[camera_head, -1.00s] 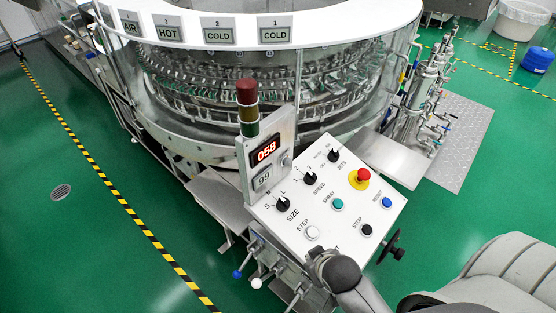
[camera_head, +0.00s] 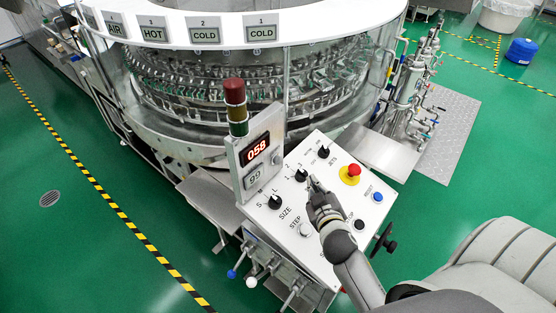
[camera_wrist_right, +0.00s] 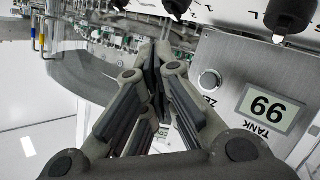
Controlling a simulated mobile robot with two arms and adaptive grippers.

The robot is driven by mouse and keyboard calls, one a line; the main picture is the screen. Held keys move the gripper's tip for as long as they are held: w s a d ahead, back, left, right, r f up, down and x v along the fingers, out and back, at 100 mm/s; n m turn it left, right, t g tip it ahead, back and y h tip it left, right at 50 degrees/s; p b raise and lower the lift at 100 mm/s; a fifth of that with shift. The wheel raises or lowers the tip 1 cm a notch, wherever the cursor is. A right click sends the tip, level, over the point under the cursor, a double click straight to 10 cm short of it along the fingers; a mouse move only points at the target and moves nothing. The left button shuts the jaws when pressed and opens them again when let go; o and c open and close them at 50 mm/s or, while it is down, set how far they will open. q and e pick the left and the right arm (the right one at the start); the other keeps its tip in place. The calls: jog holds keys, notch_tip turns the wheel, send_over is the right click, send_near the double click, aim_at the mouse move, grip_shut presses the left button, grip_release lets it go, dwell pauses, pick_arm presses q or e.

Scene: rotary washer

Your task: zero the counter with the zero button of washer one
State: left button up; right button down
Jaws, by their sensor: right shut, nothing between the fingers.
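The washer's counter box (camera_head: 242,176) stands at the panel's left edge, with a red display (camera_head: 257,151) reading 058 and a grey tank display (camera_head: 254,177) reading 99 below. The zero button (camera_head: 278,157) is a small round button on the right part of this box. In the right wrist view it is a silver round button (camera_wrist_right: 209,81) beside the upside-down tank display (camera_wrist_right: 266,107), its label partly hidden. My right gripper (camera_head: 313,182) is shut and empty over the control panel, right of the button and apart from it. Its fingertips (camera_wrist_right: 157,58) show left of the button in the wrist view.
The sloped white panel (camera_head: 325,256) carries black knobs (camera_head: 300,175), a white step button (camera_head: 305,230), a red emergency stop (camera_head: 354,170) and a blue reset button (camera_head: 378,197). A light tower (camera_head: 235,105) rises behind the counter box.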

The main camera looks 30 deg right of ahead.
aim_at(277, 160)
jog(key=shift+w, duration=0.1)
jog(key=w+a+b, duration=0.1)
jog(key=w+a, duration=0.2)
jog(key=w, duration=0.5)
jog(key=shift+a+b, duration=0.2)
jog(key=shift+b, duration=0.2)
dwell(1.2)
jog(key=shift+w+a, duration=0.15)
jog(key=shift+w, duration=0.2)
jog(key=shift+w+a, duration=0.15)
jog(key=shift+w, duration=0.2)
dwell(0.6)
dwell(0.4)
jog(key=shift+s+d, duration=0.3)
jog(key=shift+s, duration=0.45)
jog(key=shift+s+p, duration=0.1)
jog(key=shift+p, duration=0.2)
